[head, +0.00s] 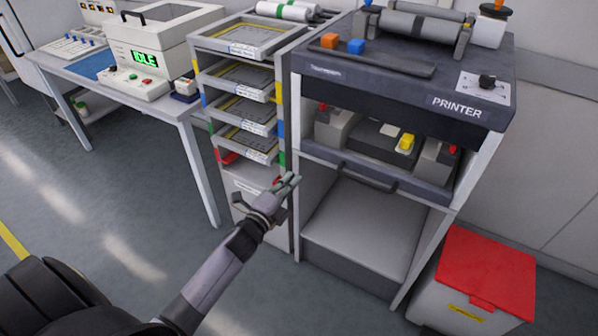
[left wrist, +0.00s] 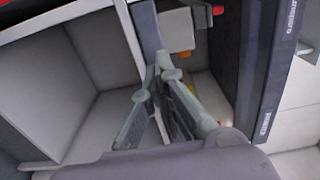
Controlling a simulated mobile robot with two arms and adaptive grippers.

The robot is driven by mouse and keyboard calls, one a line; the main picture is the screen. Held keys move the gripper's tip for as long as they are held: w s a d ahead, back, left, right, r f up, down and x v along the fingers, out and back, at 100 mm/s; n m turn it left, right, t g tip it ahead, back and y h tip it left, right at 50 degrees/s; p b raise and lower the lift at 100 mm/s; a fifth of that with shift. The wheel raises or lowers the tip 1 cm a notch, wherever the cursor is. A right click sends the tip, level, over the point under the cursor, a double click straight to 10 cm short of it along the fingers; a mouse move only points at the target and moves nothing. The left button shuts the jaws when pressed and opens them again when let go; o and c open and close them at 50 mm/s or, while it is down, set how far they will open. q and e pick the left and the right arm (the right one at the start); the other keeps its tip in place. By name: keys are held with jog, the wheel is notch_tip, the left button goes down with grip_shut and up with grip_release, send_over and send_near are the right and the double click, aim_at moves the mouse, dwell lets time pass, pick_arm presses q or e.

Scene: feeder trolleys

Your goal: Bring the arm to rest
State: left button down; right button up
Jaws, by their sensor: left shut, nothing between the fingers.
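My left arm reaches up from the bottom of the head view. Its gripper (head: 287,184) is in front of the tray rack (head: 284,100) and the printer stand (head: 300,215), near the gap between them. The fingers are shut with nothing between them. In the left wrist view the fingers (left wrist: 158,75) come together at their tips, with the printer stand's open lower shelf behind them. Whether the gripper touches the rack or the stand cannot be told. My right gripper is not in view.
The printer (head: 400,85) stands at right, with a red-lidded bin (head: 488,270) beside its foot. A table (head: 185,108) at left holds a machine with a green IDLE display (head: 144,58). The grey floor (head: 120,215) at left is clear.

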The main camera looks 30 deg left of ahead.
pick_arm(q)
jog(key=s+d+f+n+g+p, duration=0.1)
jog(key=s+f+n+g, duration=0.3)
jog(key=f, duration=0.5)
jog(key=s+f+n+g+y, duration=0.1)
jog(key=s+f, duration=0.5)
jog(key=f, duration=0.4)
jog(key=s+d+f+n+g+p, duration=0.1)
jog(key=s+f+n+g, duration=0.3)
jog(key=f, duration=0.5)
jog(key=s+d+f+n+g, duration=0.1)
jog(key=s+f, duration=0.4)
jog(key=s, duration=0.6)
jog(key=s+d+f+n+g+p, duration=0.1)
jog(key=s+f, duration=0.5)
jog(key=s, duration=0.6)
jog(key=s+d+f+n+g+p, duration=0.1)
jog(key=s+d+f+n+g, duration=0.2)
jog(key=s, duration=0.9)
notch_tip(320, 180, down, 2)
jog(key=n+g, duration=0.2)
jog(key=g, duration=0.1)
jog(key=shift+s+f, duration=0.15)
jog(key=shift+f, duration=0.05)
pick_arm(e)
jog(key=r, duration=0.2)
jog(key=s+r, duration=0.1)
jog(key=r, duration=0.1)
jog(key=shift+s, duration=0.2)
